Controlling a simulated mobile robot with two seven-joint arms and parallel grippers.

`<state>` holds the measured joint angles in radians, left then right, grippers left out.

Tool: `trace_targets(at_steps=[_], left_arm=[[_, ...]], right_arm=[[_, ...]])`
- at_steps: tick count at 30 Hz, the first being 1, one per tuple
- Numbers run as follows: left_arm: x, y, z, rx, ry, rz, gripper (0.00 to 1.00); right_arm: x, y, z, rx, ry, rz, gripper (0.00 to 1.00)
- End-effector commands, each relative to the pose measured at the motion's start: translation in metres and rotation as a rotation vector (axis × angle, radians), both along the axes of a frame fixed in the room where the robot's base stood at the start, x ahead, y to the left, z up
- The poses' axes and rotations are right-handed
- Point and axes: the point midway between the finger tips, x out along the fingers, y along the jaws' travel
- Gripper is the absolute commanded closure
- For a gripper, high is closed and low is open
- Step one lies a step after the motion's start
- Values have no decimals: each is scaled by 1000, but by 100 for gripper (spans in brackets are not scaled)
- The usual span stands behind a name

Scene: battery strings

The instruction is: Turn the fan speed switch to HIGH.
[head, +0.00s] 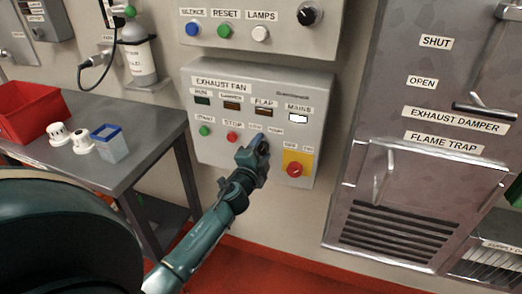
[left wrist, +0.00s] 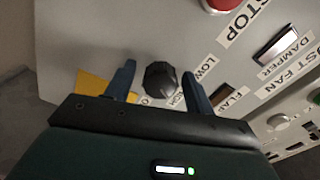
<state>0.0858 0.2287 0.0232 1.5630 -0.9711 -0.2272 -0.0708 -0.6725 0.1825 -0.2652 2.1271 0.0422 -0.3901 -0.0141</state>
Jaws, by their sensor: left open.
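The exhaust fan panel (head: 225,150) is a grey box on the wall with lamps, buttons and switches. My left gripper (head: 257,146) is at the panel. In the left wrist view its two open blue fingers (left wrist: 159,72) stand on either side of the knob, with gaps showing. I cannot tell which way the knob points. My right gripper is not in view.
A red rotary switch on a yellow plate (head: 299,157) is close right of my left gripper. The red STOP button (head: 232,137) and green START button (head: 204,131) are to its left. A metal table (head: 120,112) with a red bin (head: 25,112) stands left.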

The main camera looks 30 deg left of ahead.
Motion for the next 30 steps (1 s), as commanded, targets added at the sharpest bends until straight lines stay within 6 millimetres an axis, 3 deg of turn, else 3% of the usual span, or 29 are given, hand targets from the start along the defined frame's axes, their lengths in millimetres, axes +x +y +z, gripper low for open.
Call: trace_targets(at_steps=[5, 8, 21, 30], left_arm=[[-7, -2, -1, -1, 0, 0, 46], [-22, -5, -1, -2, 1, -2, 46], [-111, -27, -2, -2, 2, 0, 46], [-128, -31, 0, 0, 0, 0, 46]], right_arm=[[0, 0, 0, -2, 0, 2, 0], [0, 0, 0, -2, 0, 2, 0], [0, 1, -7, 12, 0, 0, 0], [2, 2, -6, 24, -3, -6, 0]])
